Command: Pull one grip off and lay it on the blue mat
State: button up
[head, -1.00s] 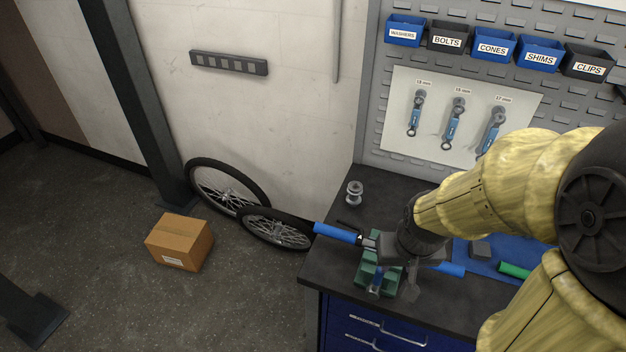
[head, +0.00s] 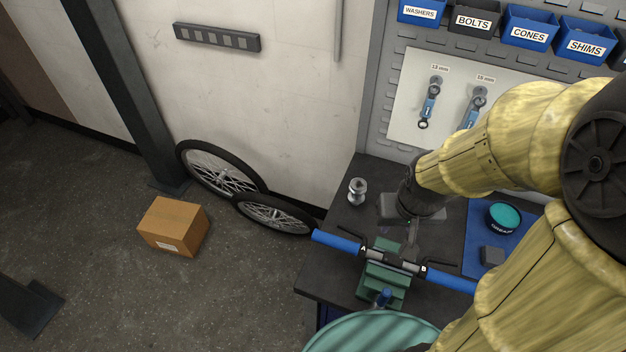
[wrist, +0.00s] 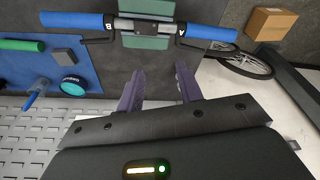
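A handlebar (head: 401,262) is clamped level in a green vise (head: 376,290). A blue grip marked A (head: 336,241) covers its left end, and a blue grip marked B (head: 447,281) covers its right end, partly behind my arm. In the wrist view, grip B (wrist: 72,20) is at left and grip A (wrist: 208,32) at right. My gripper (wrist: 160,72) is open and empty, its fingers apart and short of the bar's middle. In the head view, my gripper (head: 412,238) is behind the bar. The blue mat (head: 477,236) lies right of the vise, partly hidden by my arm.
A teal-lidded tin (head: 504,217) and a grey block (head: 492,256) are on the mat. A green cylinder (wrist: 22,45) lies there too. A metal hub (head: 357,191) stands at the back left of the bench. A ribbed teal round surface (head: 375,333) is in front.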

jog(key=shift+s, duration=0.15)
jog(key=o, duration=0.3)
jog(key=shift+o, duration=0.3)
jog(key=shift+w+a+f, duration=0.1)
jog(key=shift+w+a, duration=0.1)
jog(key=w+a+n+g+h+b, duration=0.2)
jog(key=w+a+n+b, duration=0.2)
jog(key=a+n, duration=0.3)
jog(key=w+a+n+g+h+b, duration=0.2)
jog(key=a+n+b, duration=0.4)
jog(key=a, duration=0.4)
jog(key=shift+w+n, duration=0.5)
jog(key=shift+w, duration=0.4)
jog(key=shift+a, duration=0.1)
